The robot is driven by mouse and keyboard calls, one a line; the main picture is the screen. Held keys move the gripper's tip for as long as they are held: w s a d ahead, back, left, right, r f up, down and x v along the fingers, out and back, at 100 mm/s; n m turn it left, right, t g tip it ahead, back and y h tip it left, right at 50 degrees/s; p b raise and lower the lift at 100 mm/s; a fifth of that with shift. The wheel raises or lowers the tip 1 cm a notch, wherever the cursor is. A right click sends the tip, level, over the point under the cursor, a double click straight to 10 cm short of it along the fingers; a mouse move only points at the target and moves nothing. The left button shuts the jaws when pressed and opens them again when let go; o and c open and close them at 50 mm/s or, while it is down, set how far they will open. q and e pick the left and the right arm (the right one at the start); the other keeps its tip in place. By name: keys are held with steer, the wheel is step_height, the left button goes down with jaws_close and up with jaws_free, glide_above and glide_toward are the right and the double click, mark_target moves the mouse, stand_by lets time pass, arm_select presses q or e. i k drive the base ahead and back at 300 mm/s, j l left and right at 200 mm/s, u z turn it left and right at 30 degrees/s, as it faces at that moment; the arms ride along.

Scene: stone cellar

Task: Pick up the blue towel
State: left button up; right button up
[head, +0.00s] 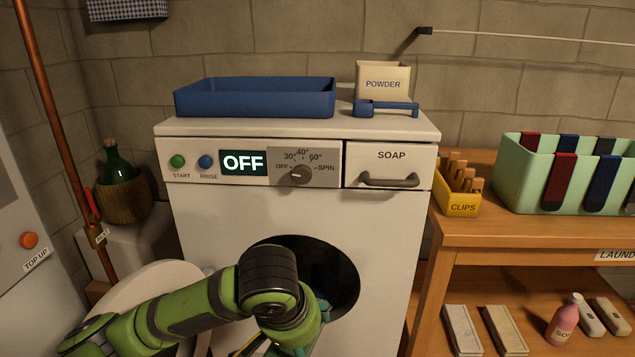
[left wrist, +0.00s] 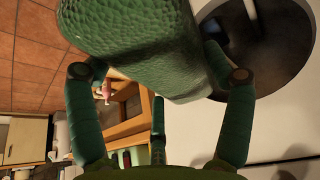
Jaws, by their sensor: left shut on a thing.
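My left gripper (left wrist: 158,95) is shut on a thick green, rough-textured bundle (left wrist: 140,45) that looks like a rolled towel; it looks green, not clearly blue. In the head view my left gripper (head: 308,335) is low in front of the washing machine's round door opening (head: 345,275), mostly hidden by my arm. A blue-and-white checked cloth (head: 125,8) hangs on the wall at upper left. My right gripper is not in view.
The white washing machine (head: 215,215) reads OFF and carries a blue tray (head: 255,98), a powder box (head: 383,82) and a blue scoop (head: 385,108). A wooden bench (head: 520,235) with a clips box (head: 460,203) and green bin (head: 520,180) stands at right. A basket-wrapped bottle (head: 122,190) is at left.

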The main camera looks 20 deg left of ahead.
mark_target(319, 276)
steer(key=z, duration=0.45)
steer(key=j+z, duration=0.15)
steer(key=z, duration=0.3)
steer(key=j+z, duration=0.1)
steer(key=z, duration=0.4)
steer(key=j+z, duration=0.1)
steer(key=z, duration=0.8)
steer(key=j+z, duration=0.15)
steer(key=z, duration=0.3)
steer(key=k+j+z, duration=0.1)
steer(key=k+z, duration=0.2)
steer(key=k+u, duration=0.15)
steer(key=u, duration=0.25)
steer(key=k+u, duration=0.15)
steer(key=u, duration=0.25)
steer(key=k+j+u, duration=0.15)
steer(key=u, duration=0.3)
